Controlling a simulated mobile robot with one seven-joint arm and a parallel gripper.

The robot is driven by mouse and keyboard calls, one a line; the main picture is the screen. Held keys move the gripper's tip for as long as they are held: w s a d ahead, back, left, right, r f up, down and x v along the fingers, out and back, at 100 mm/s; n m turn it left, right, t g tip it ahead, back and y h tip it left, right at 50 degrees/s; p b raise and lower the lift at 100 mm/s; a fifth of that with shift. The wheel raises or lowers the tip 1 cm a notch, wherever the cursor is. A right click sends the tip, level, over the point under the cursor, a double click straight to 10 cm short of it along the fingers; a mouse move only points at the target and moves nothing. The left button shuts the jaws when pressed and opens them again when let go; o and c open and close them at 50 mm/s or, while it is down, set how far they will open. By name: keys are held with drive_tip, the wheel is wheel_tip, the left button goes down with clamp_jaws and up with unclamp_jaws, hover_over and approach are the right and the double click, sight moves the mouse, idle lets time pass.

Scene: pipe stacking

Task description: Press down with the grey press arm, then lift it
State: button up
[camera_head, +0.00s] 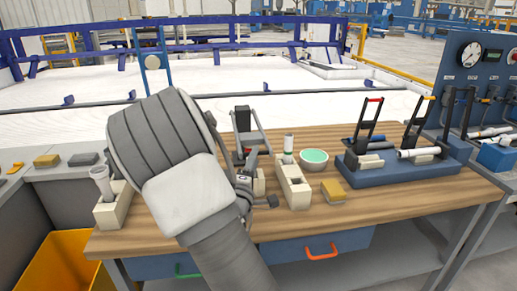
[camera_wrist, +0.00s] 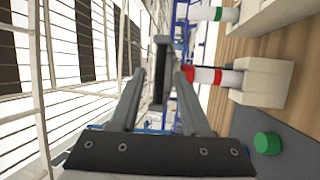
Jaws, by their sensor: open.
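The grey press arm (camera_head: 262,125) stands raised at the back of the wooden table in the head view, with a dark handle at its top. In the wrist view, a dark bar (camera_wrist: 160,70), which looks like its handle, lies between the fingertips. My gripper (camera_wrist: 162,74) is open, with one finger on each side of this bar. Contact cannot be told. A white pipe with a red band (camera_wrist: 207,77) sits in a beige block in the wrist view.
A blue fixture (camera_head: 385,176) with black levers is farther right. A green button (camera_wrist: 267,142) shows in the wrist view.

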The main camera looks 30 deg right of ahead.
drive_tip(key=x, duration=0.6)
clamp_jaws()
idle(1.3)
